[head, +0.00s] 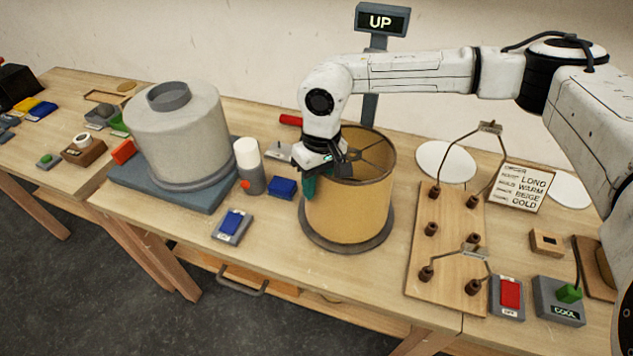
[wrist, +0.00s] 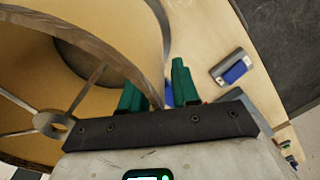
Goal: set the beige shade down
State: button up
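The beige shade (head: 350,208) is an open drum, upright on a dark round pad (head: 375,240) at mid-table. Its lower edge appears to rest on the pad. My gripper (head: 311,180) is at the left side of its top rim, pointing down. In the wrist view, the green fingers of my gripper (wrist: 158,85) stand on either side of the shade's wall (wrist: 135,35), one inside and one outside. A gap shows between the wall and the outer finger, so the gripper looks open around the rim. The inner finger is partly hidden.
A large grey drum (head: 180,130) on a blue-grey base stands left. A white-topped bottle (head: 248,165), a blue block (head: 282,187) and a blue switch (head: 232,225) lie between. A wooden board with sockets (head: 450,240) is right. The table front is fairly clear.

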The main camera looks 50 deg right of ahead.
jog(key=shift+r, duration=0.1)
jog(key=shift+r+p, duration=0.2)
jog(key=shift+p, duration=0.1)
notch_tip(320, 180, up, 12)
jog(key=d+b, duration=0.1)
jog(key=b, duration=0.1)
jog(key=shift+f, duration=0.15)
jog(key=shift+s, duration=0.2)
